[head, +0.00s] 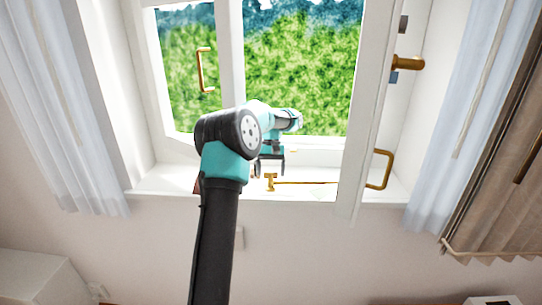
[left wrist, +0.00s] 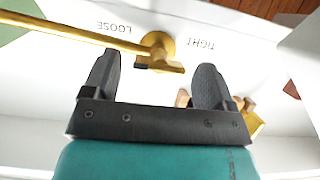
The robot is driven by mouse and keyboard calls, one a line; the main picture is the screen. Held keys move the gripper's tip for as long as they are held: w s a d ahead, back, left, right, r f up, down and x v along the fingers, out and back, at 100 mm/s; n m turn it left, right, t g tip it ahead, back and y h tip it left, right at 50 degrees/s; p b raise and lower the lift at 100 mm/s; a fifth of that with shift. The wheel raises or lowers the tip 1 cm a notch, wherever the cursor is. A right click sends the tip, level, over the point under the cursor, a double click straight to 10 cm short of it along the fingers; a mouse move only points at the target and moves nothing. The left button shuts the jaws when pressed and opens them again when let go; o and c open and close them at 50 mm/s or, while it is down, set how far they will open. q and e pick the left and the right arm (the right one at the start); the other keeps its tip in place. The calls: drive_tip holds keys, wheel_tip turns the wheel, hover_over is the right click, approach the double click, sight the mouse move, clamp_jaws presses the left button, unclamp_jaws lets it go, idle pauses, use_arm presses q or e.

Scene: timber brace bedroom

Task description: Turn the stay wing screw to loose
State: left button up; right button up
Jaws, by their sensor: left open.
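The brass stay wing screw (head: 270,181) is on the white window sill in the head view, at the left end of the thin brass stay rod (head: 312,183). In the left wrist view the wing screw (left wrist: 165,66) shows at top centre, with the rod (left wrist: 70,31) running off to the left. The words LOOSE (left wrist: 115,28) and TIGHT (left wrist: 201,45) appear upside down on either side of it. My left gripper (head: 270,163) is just above the screw, pointing down. In its wrist view the fingers (left wrist: 156,66) are open, one on each side of the screw, apparently not touching it. My right gripper is not in view.
A brass handle (head: 382,170) sits on the open white casement (head: 367,120) to the right. Another brass handle (head: 202,70) is on the left sash. Pale curtains (head: 60,110) hang at both sides. The sill left of the screw looks clear.

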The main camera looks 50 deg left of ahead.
use_arm(q)
drive_tip(key=v, duration=1.1)
drive_tip(key=shift+r, duration=0.2)
drive_tip(key=shift+f, duration=0.2)
idle(0.3)
drive_tip(key=shift+x, duration=4.5)
drive_tip(key=shift+a+r, duration=0.1)
drive_tip(key=shift+r, duration=0.05)
drive_tip(key=shift+x, duration=1.55)
drive_tip(key=m+g+y, duration=0.1)
drive_tip(key=m, duration=0.3)
drive_tip(key=shift+w, duration=0.15)
drive_tip(key=m+y, duration=0.1)
drive_tip(key=m, duration=0.1)
drive_tip(key=m+y, duration=0.1)
drive_tip(key=m, duration=0.1)
drive_tip(key=shift+d+r, duration=0.1)
drive_tip(key=shift+d, duration=0.1)
